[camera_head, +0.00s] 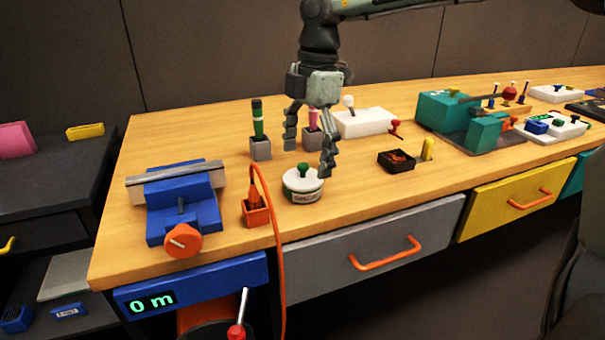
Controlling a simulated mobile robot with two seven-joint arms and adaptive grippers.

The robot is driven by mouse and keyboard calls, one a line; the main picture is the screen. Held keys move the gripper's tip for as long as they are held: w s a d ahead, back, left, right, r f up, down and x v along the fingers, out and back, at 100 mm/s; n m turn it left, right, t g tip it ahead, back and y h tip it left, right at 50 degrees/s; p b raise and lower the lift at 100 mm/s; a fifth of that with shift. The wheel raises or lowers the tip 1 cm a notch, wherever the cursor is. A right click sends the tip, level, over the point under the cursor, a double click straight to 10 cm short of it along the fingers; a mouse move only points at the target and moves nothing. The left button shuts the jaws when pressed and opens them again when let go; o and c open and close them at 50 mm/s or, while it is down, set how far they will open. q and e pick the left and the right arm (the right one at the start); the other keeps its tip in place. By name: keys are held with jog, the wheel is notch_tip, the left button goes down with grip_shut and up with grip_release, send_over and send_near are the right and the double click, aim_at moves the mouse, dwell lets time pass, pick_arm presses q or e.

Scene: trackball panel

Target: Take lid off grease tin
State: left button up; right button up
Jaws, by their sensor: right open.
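The grease tin (303,193) stands upright near the front edge of the wooden bench. Its white lid (292,181) is on top and carries a green knob (303,169). My right gripper (308,162) hangs above and just behind the tin, with its fingers pointing down. The fingers are spread wide and nothing is between them. One finger comes down close to the lid's right side; I cannot tell whether it touches. My left gripper is not in view.
A blue vise (182,205) stands left of the tin, with an orange cable holder (255,212) between them. Grey blocks with green (260,147) and pink handles stand behind. A black tray (396,160) is to the right.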

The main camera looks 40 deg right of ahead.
notch_tip(320, 180, down, 2)
jog(key=shift+a, duration=0.15)
jog(key=c, duration=1)
